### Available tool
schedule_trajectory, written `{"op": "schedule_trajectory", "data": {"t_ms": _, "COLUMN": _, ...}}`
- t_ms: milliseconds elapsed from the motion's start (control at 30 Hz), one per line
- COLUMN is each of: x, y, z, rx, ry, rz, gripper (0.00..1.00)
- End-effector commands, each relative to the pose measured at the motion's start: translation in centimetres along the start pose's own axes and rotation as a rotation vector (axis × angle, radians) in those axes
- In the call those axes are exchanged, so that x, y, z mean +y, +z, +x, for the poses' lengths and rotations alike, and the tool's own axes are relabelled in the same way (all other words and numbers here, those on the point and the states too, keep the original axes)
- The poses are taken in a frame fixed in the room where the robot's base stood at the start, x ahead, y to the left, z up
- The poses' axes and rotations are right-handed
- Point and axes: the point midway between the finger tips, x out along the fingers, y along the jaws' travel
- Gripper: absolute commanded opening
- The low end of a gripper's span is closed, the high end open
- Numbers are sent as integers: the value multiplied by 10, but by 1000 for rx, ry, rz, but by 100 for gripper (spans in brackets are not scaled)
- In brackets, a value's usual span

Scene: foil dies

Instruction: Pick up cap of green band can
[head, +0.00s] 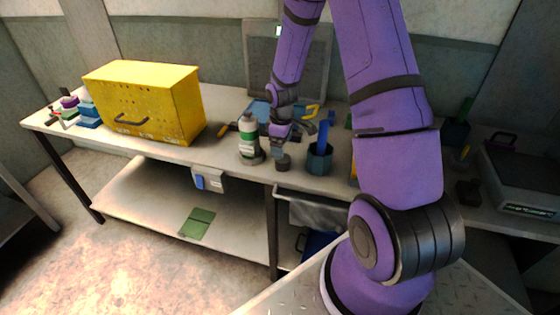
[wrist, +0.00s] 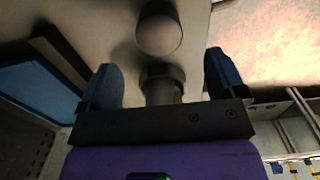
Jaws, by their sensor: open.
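The green band can (head: 249,142), pale with a green ring and a greyish top, stands upright near the bench's front edge in the head view. A small dark round piece, which looks like the cap (head: 283,163), sits on the bench to its right. My gripper (head: 279,150) is open just above this piece, pointing down. I see no object gripped.
A blue pen cup (head: 319,158) stands close to the right of my gripper. A yellow box (head: 150,100) fills the bench's left part. A blue tray (wrist: 40,90) lies left in the wrist view. The bench's front edge is close.

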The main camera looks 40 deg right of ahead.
Motion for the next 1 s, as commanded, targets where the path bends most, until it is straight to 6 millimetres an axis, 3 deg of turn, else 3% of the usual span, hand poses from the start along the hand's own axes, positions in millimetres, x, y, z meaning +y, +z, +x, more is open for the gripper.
{"op": "schedule_trajectory", "data": {"t_ms": 700, "x": 0, "y": 0, "z": 72, "rx": 0, "ry": 0, "rz": 1, "gripper": 89}}
{"op": "schedule_trajectory", "data": {"t_ms": 1000, "x": 1, "y": 0, "z": 76, "rx": 1, "ry": 1, "rz": 1, "gripper": 89}}
